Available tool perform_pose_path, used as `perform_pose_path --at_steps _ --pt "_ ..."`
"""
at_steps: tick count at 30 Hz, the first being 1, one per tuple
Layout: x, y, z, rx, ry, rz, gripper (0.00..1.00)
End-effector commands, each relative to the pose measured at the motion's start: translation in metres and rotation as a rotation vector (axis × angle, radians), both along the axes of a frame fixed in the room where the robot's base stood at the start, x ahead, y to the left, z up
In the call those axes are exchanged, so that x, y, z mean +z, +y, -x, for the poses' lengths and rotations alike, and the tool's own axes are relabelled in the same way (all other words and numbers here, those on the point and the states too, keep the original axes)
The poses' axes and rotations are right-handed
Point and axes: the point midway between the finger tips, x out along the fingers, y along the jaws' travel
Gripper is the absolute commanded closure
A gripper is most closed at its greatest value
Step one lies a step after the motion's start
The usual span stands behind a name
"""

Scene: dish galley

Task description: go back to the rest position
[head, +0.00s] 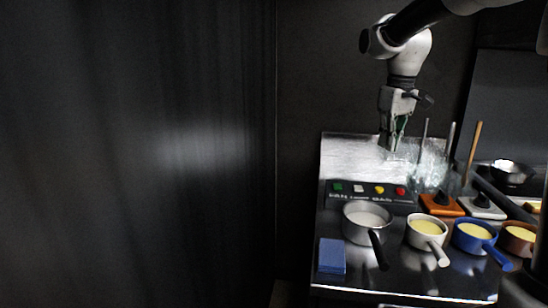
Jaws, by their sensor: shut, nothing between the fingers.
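My gripper (390,147) hangs pointing down from my arm in the head view, over the back part of the steel counter (385,271). It is shut and empty. It is above and behind the row of buttons, apart from the pots. The glassy, splash-like shape to its right partly blends with the bright back panel, so its outline is hard to tell.
On the counter are a panel (364,198) with coloured buttons, a steel saucepan (367,216), a white pot (424,232), a blue pot (471,240), a brown pot (518,240) and a blue block (332,257). Upright rods (474,150) stand right of my gripper. A dark wall (140,150) fills the left.

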Motion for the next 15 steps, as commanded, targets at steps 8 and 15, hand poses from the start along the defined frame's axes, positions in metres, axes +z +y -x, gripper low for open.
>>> perform_pose_path --at_steps 8,15 --pt "-0.034 -0.037 0.153 -0.288 -0.087 -0.043 1.0" --pt "-0.064 -0.055 0.252 -0.355 -0.162 -0.06 1.0"
